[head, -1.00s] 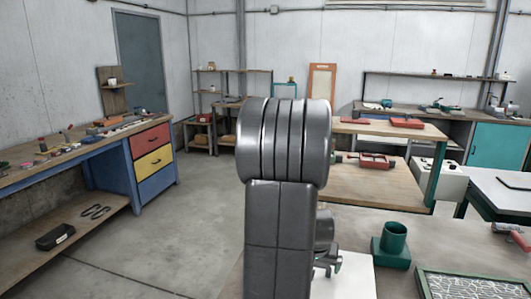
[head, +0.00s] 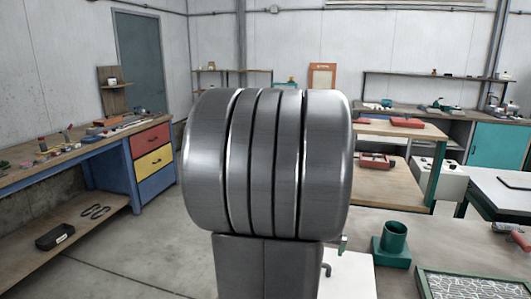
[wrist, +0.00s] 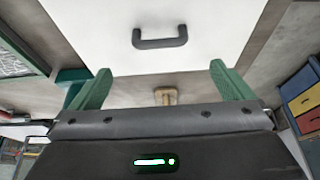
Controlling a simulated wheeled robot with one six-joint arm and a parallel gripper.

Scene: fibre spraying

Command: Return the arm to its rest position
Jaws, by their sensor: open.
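My gripper (wrist: 163,86) shows in the wrist view with its two green fingers spread wide apart and nothing held between them. Below it lies a white board (wrist: 205,40) with a dark handle (wrist: 160,42). In the head view my grey arm fills the middle and hides most of the gripper. The white board (head: 348,278) shows partly to the right of my arm.
A green cup (head: 393,236) stands on the bench at right, beside a green-framed tray (head: 424,290). A blue workbench (head: 110,165) with coloured drawers stands at left. Open floor (head: 150,245) lies between it and my arm.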

